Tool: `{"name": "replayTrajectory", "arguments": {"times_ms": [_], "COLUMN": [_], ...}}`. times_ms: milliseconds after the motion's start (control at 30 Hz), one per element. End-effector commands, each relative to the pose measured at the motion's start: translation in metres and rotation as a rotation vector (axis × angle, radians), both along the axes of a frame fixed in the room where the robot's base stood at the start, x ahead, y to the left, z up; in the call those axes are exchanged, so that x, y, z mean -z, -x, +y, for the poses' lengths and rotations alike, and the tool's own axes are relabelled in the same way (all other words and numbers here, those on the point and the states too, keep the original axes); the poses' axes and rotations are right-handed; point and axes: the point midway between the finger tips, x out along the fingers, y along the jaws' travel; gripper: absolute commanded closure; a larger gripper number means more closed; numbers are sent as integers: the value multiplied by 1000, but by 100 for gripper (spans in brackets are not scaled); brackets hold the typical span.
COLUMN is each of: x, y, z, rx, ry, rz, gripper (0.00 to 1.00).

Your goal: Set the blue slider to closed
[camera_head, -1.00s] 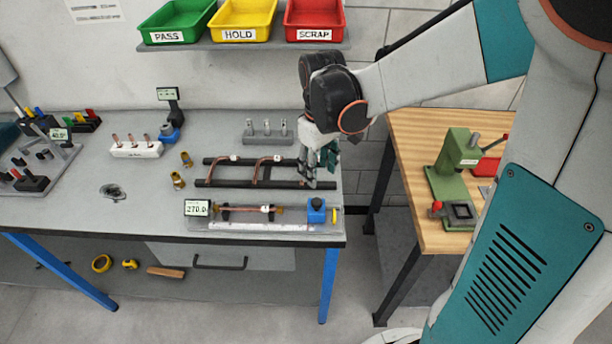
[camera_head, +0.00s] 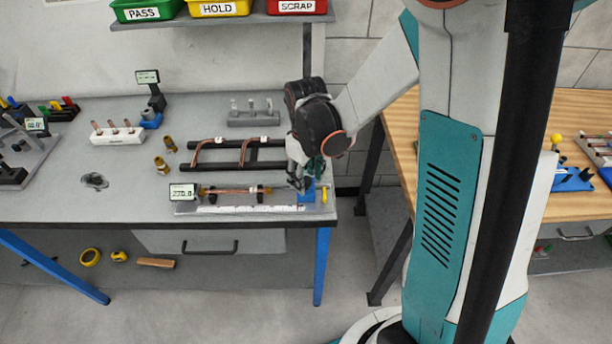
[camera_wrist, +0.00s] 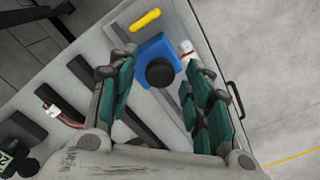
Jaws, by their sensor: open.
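The blue slider (camera_head: 308,196) sits at the right end of the length gauge on the grey bench. In the wrist view the blue slider (camera_wrist: 153,52) has a round black knob on top and lies between and just beyond my fingertips. My gripper (camera_head: 306,178) is over the slider and partly hides it in the head view. In the wrist view my gripper (camera_wrist: 163,70) is open, with one teal finger on each side of the knob. I cannot tell whether either finger touches it. A copper tube (camera_head: 230,191) lies on the gauge, left of the slider.
A yellow piece (camera_head: 325,195) is at the gauge's right end; the display (camera_head: 183,192) at its left reads about 270.0. A black rack with bent copper tubes (camera_head: 225,154) stands just behind. A wooden table (camera_head: 408,170) is to the right, across a gap.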

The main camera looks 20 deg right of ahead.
Motion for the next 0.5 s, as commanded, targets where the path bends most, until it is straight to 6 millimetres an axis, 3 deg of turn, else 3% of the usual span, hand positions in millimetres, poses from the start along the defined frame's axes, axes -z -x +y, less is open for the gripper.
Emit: {"name": "replayTrajectory", "arguments": {"times_ms": [67,267,500], "x": [0,0,0], "y": [0,0,-4], "z": [0,0,9], "rx": [0,0,-2], "ry": [0,0,0], "rz": [0,0,0], "gripper": [56,100,100]}}
